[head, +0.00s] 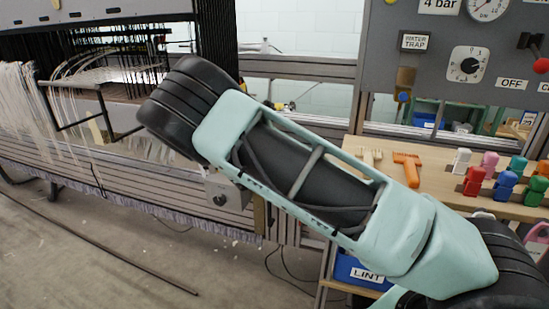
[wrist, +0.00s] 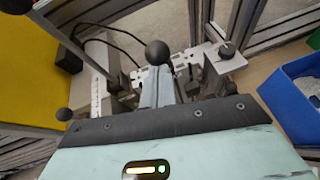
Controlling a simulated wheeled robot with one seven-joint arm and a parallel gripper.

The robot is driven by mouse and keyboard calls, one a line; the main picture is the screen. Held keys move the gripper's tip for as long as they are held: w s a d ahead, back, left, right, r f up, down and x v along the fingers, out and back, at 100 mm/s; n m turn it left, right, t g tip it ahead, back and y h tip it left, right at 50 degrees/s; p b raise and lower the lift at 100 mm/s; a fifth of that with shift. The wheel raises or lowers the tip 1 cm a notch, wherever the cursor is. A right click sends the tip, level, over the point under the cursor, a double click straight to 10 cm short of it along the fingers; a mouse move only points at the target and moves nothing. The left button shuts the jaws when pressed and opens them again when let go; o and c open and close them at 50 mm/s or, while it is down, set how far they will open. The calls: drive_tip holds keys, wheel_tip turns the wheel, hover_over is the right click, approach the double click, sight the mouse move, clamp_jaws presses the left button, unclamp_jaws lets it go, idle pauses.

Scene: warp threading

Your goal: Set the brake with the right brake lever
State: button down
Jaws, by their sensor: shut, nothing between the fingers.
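In the wrist view, my gripper (wrist: 157,82) reaches forward from my teal and black housing; its narrow grey fingers look shut with nothing between them. A round black knob (wrist: 157,52) shows right at the fingertips; whether they touch it, I cannot tell. More dark knobs stand nearby: one at the left (wrist: 64,114) and one on a grey bracket at the right (wrist: 226,50). Which of these belongs to the right brake lever is not clear. In the head view, my arm crosses the middle and hides my gripper and whatever lies behind it.
The loom frame (head: 120,180) with white warp threads (head: 30,100) fills the left. A wooden bench (head: 435,195) holds an orange tool (head: 407,168) and coloured pieces. A blue lint bin (head: 357,270) stands below; a blue bin (wrist: 298,98) is close at right in the wrist view.

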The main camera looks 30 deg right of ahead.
drive_tip(key=w+d+r+g+y+p, duration=0.1)
drive_tip(key=p, duration=0.4)
drive_tip(key=w+d+r+g+y+p, duration=0.1)
drive_tip(key=r+y+p, duration=0.1)
drive_tip(key=p, duration=0.4)
drive_tip(key=shift+d+r, duration=0.2)
drive_tip(key=shift+d, duration=0.2)
drive_tip(key=shift+w+d+r+p, duration=0.15)
drive_tip(key=shift+w+d+p, duration=0.35)
drive_tip(key=shift+p, duration=0.2)
drive_tip(key=shift+w+d+r+p, duration=0.15)
drive_tip(key=shift+w+d+p, duration=0.25)
drive_tip(key=shift+d+p, duration=0.25)
drive_tip(key=shift+a, duration=0.15)
